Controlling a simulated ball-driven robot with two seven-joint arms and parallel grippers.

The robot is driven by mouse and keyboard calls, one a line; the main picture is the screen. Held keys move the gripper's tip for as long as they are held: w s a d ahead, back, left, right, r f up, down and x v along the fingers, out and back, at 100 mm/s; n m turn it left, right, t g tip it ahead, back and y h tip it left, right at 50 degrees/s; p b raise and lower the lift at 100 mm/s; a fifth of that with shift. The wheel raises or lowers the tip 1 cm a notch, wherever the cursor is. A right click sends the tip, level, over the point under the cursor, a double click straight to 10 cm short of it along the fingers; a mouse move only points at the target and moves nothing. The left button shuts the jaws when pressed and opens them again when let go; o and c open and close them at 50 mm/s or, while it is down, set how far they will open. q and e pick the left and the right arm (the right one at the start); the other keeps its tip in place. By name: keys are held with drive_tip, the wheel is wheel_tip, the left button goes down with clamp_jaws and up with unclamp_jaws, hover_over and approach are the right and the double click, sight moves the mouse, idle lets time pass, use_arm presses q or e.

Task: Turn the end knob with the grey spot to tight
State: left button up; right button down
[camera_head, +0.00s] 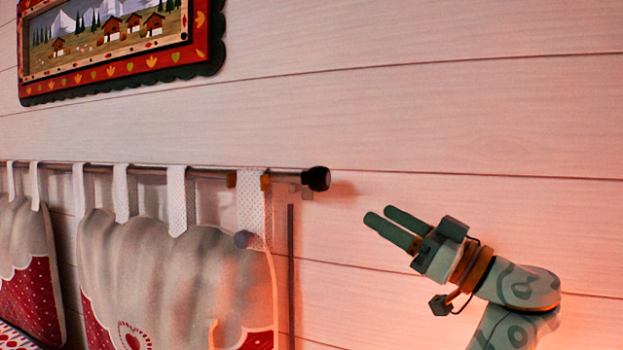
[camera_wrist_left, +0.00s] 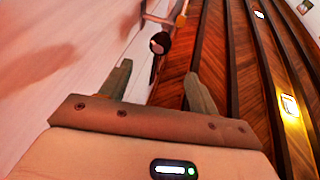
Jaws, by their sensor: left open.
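A black end knob (camera_head: 319,178) sits on the right end of a thin metal rail (camera_head: 205,172) along the wall. My right gripper is not in view.
White cloth loops (camera_head: 177,200) hold grey and red cushions (camera_head: 190,280) from the rail. A framed picture (camera_head: 120,35) hangs above. Pale plank wall (camera_head: 450,120) lies behind; the wall between knob and gripper looks clear.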

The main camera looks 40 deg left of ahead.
sight(327, 185)
use_arm(q)
drive_tip(key=p+x, duration=0.1)
drive_tip(key=x, duration=1.3)
drive_tip(key=c, duration=1)
